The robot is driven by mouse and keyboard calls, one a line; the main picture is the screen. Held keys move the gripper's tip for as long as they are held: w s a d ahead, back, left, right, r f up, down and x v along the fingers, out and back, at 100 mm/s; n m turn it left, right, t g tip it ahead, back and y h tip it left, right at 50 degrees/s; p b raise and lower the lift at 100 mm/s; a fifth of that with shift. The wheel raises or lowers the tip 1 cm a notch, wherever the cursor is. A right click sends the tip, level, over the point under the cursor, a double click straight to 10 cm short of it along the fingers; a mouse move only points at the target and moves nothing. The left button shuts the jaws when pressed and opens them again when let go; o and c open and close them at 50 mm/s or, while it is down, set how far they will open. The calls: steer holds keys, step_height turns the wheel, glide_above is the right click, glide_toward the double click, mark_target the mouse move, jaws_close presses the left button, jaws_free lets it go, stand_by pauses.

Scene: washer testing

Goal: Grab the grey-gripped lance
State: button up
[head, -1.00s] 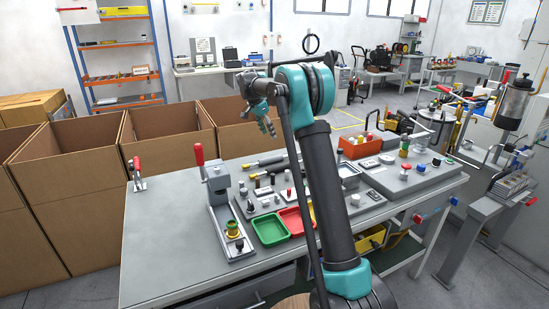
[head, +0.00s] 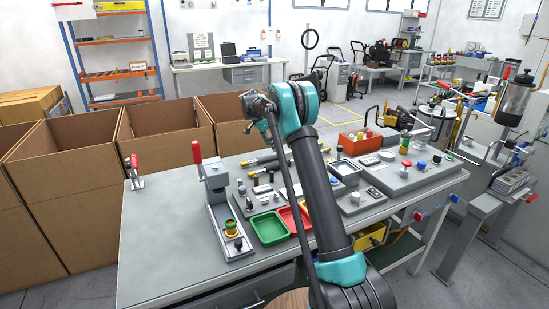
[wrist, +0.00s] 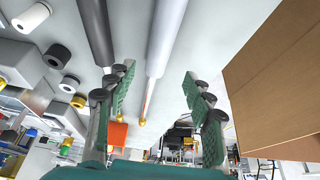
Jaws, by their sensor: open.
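The grey-gripped lance (wrist: 166,40) lies on the grey table, its light grey grip running lengthwise and a yellow tip near the middle of the wrist view. A second lance with a dark grip (wrist: 97,30) lies beside it to the left. In the head view, the lances (head: 259,161) lie at the table's back edge, partly hidden by my arm. My gripper (wrist: 157,95) is open and empty; the grey-gripped lance shows between its two green fingers, apart from both. In the head view, my gripper (head: 270,132) is above the back of the table, partly hidden behind my arm.
Open cardboard boxes (head: 170,148) stand along the table's back; one box wall (wrist: 275,85) is close right of my gripper in the wrist view. Green tray (head: 269,228), red tray (head: 290,219), orange bin (head: 359,141) and a lever press (head: 217,200) occupy the table.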

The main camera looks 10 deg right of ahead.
steer(key=shift+s+x, duration=0.1)
steer(key=shift+x, duration=1.35)
steer(key=shift+s+x, duration=0.15)
steer(key=shift+x, duration=1.35)
steer(key=shift+a, duration=0.15)
jaws_close()
